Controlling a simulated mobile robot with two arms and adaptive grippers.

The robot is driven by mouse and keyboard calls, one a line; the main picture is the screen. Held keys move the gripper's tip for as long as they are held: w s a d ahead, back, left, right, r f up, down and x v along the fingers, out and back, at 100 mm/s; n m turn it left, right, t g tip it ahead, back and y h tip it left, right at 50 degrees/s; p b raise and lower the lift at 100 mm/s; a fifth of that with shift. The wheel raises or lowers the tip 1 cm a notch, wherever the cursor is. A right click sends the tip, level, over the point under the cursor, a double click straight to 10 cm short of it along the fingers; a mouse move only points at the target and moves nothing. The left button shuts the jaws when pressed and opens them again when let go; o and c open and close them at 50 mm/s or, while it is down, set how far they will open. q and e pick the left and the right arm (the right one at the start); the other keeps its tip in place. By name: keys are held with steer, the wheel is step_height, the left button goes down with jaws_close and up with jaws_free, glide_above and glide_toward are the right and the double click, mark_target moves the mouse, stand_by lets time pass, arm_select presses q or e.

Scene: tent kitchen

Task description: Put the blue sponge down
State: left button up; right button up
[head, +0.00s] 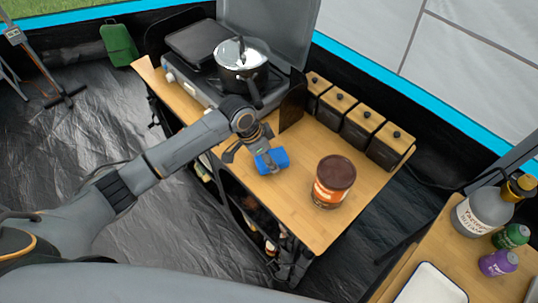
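The blue sponge (277,161) is a small bright blue block in the head view, over the middle of the wooden counter. My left gripper (262,157) reaches in from the left and is shut on the sponge, with its fingertips at the sponge's left side. The sponge is at or just above the counter top (285,203); I cannot tell whether it touches. The gripper partly covers the sponge. My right gripper is not in view.
A brown-lidded jar (333,182) stands right of the sponge. Several wooden-lidded black canisters (358,122) line the back edge. A camping stove (190,75) with a metal pot (241,70) is behind the gripper. Bare counter lies in front of the sponge.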

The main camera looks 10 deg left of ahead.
arm_select(q)
steer(key=shift+f, duration=0.45)
steer(key=shift+f, duration=0.1)
steer(key=o, duration=0.8)
steer(key=shift+o, duration=0.2)
steer(key=b+v, duration=0.1)
steer(key=v, duration=1.1)
steer(key=shift+b, duration=0.3)
